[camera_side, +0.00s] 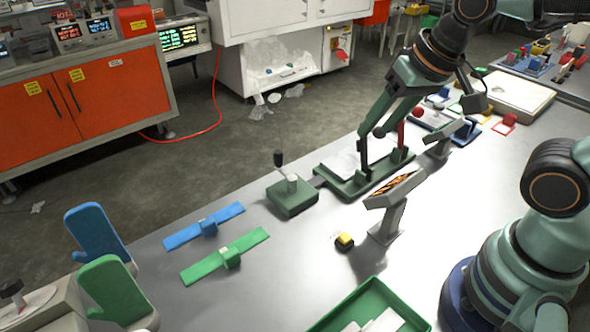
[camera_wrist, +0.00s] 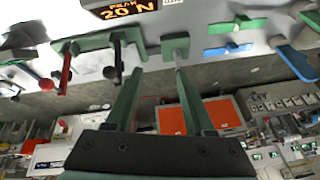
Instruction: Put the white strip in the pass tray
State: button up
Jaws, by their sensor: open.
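A white sheet or strip (camera_side: 345,163) lies flat on the green fixture (camera_side: 352,188), partly hidden behind its levers and my gripper; I cannot tell its full outline. The green fixture (camera_wrist: 95,42) also shows in the wrist view, with a black lever and a red lever. A green tray (camera_side: 400,305) at the bottom edge of the side view has white pieces in it; it bears no readable label. My gripper (camera_side: 381,118) is above the fixture. In the wrist view its fingers (camera_wrist: 158,76) are apart, with nothing visible between them.
A display stand (camera_side: 390,200) stands in front of the fixture, beside a small yellow object (camera_side: 344,241). A green block with a black-knobbed handle (camera_side: 292,195) is at left. Blue (camera_side: 204,226) and green (camera_side: 225,256) strips lie farther left.

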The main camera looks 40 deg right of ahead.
jog(key=d+n, duration=0.1)
jog(key=d+r, duration=0.1)
jog(key=d+n, duration=0.1)
jog(key=d, duration=0.1)
jog(key=shift+w+r+n+t+h, duration=0.15)
jog(key=shift+r+n+t+h, duration=0.15)
jog(key=shift+t, duration=0.1)
dwell(0.4)
